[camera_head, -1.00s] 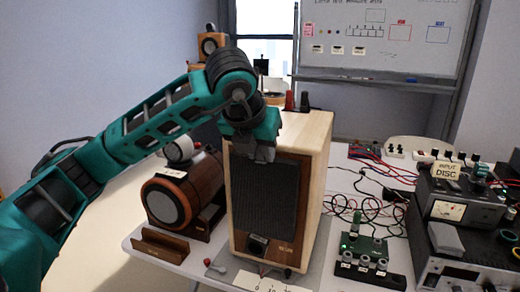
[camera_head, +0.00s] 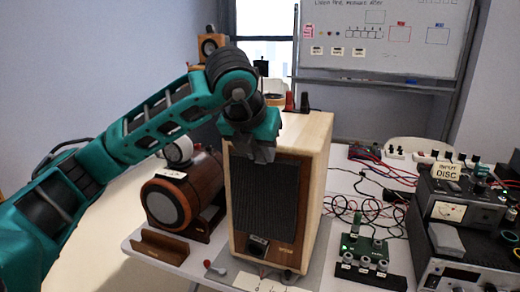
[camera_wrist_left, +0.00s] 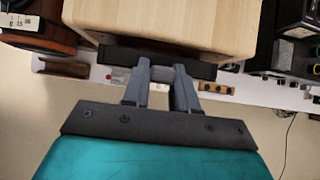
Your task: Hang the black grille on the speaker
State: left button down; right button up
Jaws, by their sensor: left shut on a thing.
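The black grille (camera_head: 264,198) is upright against the front of the wooden speaker (camera_head: 316,170), covering the upper and middle part of its face. My left gripper (camera_head: 252,152) is at the grille's top edge, shut on it. In the left wrist view, the gripper's fingers (camera_wrist_left: 163,88) are at the dark top edge of the grille (camera_wrist_left: 185,60), which runs along the front edge of the speaker's pale top (camera_wrist_left: 165,22). Whether the grille touches the speaker face all along cannot be told. My right gripper is not in view.
A round wooden speaker (camera_head: 178,200) stands close on the left, with a wooden cradle (camera_head: 160,246) before it. A small circuit board (camera_head: 364,246) and cables lie on the right. Measuring devices (camera_head: 462,215) fill the far right. A whiteboard (camera_head: 380,35) stands behind.

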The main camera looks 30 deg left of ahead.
pick_arm(q)
jog(key=shift+w+a, duration=0.1)
jog(key=shift+w, duration=0.5)
dwell(0.7)
jog(key=shift+s, duration=0.1)
dwell(0.5)
jog(key=shift+f+b, duration=0.65)
jog(key=shift+b, duration=0.15)
dwell(1.0)
jog(key=c, duration=0.8)
grip_release()
jog(key=p+v, duration=0.2)
jog(key=v, duration=1.1)
